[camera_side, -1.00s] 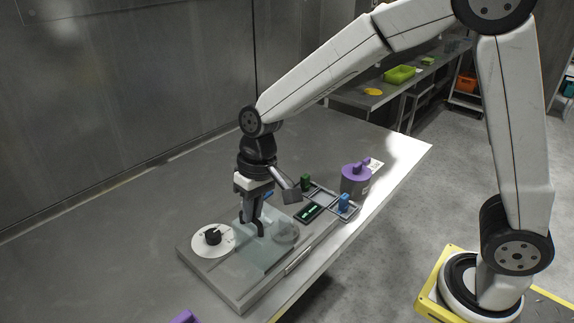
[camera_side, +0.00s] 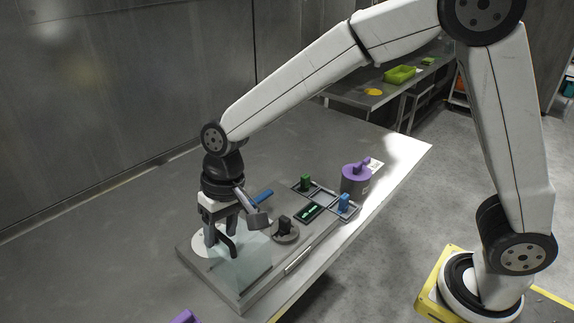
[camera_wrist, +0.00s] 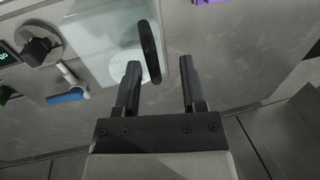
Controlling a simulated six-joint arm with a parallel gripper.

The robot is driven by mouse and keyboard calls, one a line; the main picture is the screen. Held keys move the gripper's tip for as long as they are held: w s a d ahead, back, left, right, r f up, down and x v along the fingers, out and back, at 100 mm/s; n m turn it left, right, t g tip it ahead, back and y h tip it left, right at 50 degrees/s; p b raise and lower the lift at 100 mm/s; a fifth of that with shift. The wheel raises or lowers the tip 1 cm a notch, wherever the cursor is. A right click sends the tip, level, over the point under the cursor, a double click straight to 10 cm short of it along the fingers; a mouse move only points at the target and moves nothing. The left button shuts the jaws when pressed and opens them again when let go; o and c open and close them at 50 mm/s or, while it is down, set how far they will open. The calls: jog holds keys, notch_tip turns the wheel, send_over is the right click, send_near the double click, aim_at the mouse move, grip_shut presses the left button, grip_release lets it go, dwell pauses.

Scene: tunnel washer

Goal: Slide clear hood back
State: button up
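The clear hood (camera_side: 252,262) sits over the left part of the grey panel in the side view, in front of the white dial. Its pale pane also shows in the wrist view (camera_wrist: 95,30). The hood's dark upright handle (camera_wrist: 149,52) stands between my gripper's fingers, nearer the left finger; contact is unclear. My gripper (camera_wrist: 160,75) points down at the hood with its fingers apart. In the side view, my gripper (camera_side: 222,240) partly hides the white dial (camera_side: 198,243). A dark round knob (camera_side: 285,229) stands uncovered right of the hood.
A small display (camera_side: 308,212), green block (camera_side: 305,183), blue block (camera_side: 344,202) and purple-topped canister (camera_side: 356,178) are to the right. A purple item (camera_side: 185,316) is at the front edge. The table behind is clear.

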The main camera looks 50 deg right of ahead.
jog(key=shift+d, duration=0.1)
jog(key=v, duration=0.7)
jog(key=shift+r, duration=0.4)
jog(key=s+d+f+t+h, duration=0.1)
jog(key=s+d+f, duration=0.4)
jog(key=d, duration=0.5)
jog(key=s+d+f+t+h, duration=0.1)
jog(key=s+d+f, duration=0.4)
jog(key=d, duration=0.5)
jog(key=shift+s+f+t, duration=0.3)
jog(key=shift+s+f, duration=0.05)
jog(key=shift+f, duration=0.5)
jog(key=shift+o, duration=0.2)
